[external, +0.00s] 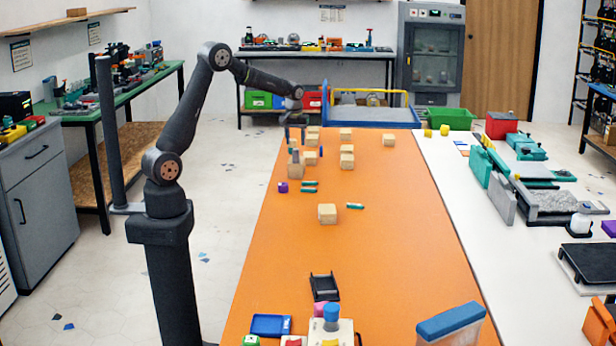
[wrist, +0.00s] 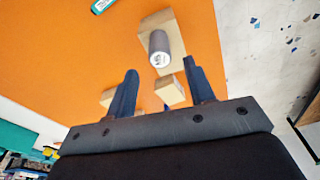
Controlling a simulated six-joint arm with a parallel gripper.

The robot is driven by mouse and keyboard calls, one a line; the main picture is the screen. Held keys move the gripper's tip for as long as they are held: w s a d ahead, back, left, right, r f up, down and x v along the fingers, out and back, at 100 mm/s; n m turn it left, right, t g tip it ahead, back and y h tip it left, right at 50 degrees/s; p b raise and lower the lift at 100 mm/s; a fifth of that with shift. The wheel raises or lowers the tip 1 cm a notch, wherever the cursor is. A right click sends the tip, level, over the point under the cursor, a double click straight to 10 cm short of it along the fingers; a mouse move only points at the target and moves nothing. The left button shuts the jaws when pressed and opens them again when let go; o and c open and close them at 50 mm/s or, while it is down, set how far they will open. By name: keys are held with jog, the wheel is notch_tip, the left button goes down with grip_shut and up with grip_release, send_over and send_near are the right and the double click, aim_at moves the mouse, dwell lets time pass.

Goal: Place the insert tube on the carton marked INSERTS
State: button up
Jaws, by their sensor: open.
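A grey tube with a pale end (wrist: 158,50) stands on a tan carton (wrist: 181,44) in the wrist view. In the external view the same grey tube (external: 294,156) is on its carton (external: 296,171) at the left edge of the orange table. No lettering is legible, so I cannot tell which carton is marked INSERTS. My gripper (wrist: 160,68) is open with nothing between its fingers, and the tube appears beyond the fingertips. In the external view my gripper (external: 294,131) is above the far left part of the table, behind the tube.
Other tan cartons stand around, including one far right (external: 389,140), a stacked-looking pair (external: 347,155) and a nearer one (external: 327,214). The table's middle right is clear; a black tray (external: 324,287) lies nearer.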

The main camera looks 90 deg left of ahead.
aim_at(296, 154)
jog(key=r, duration=0.5)
jog(key=shift+d+r, duration=0.15)
jog(key=shift+d, duration=0.15)
jog(key=f, duration=0.4)
jog(key=a+f, duration=0.1)
jog(key=f, duration=0.7)
jog(key=shift+a+f, duration=0.2)
jog(key=shift+f, duration=0.1)
notch_tip(296, 154, up, 3)
jog(key=shift+f, duration=0.1)
jog(key=shift+w+r, duration=0.1)
jog(key=shift+r, duration=0.65)
